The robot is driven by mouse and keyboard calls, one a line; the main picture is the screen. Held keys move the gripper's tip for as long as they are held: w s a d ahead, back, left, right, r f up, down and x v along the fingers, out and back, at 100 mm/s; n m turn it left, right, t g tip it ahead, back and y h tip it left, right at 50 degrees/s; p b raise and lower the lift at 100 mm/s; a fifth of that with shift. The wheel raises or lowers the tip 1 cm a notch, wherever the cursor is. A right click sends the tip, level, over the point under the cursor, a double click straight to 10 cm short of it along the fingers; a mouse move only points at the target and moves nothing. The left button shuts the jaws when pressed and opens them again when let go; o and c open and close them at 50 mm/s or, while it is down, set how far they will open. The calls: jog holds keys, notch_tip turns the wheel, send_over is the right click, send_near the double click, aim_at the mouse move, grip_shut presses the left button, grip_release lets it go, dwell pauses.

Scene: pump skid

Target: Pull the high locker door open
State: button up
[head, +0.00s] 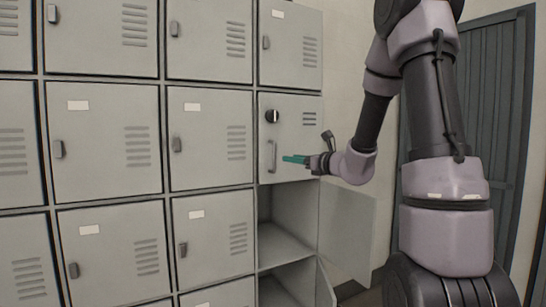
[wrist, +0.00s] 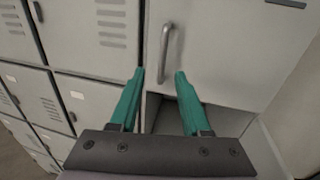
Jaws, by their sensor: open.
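Other grey lockers (head: 109,141) fill the wall to the left, doors shut. Below the high door is an open, empty compartment (head: 283,226) with its door (head: 346,228) swung out to the right. A lower door also stands ajar. A dark door (head: 470,110) is at right.

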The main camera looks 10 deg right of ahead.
aim_at(274, 168)
jog(key=x, duration=1.1)
jog(key=shift+w+d, duration=0.1)
jog(key=shift+d, duration=0.15)
grip_shut()
dwell(1.0)
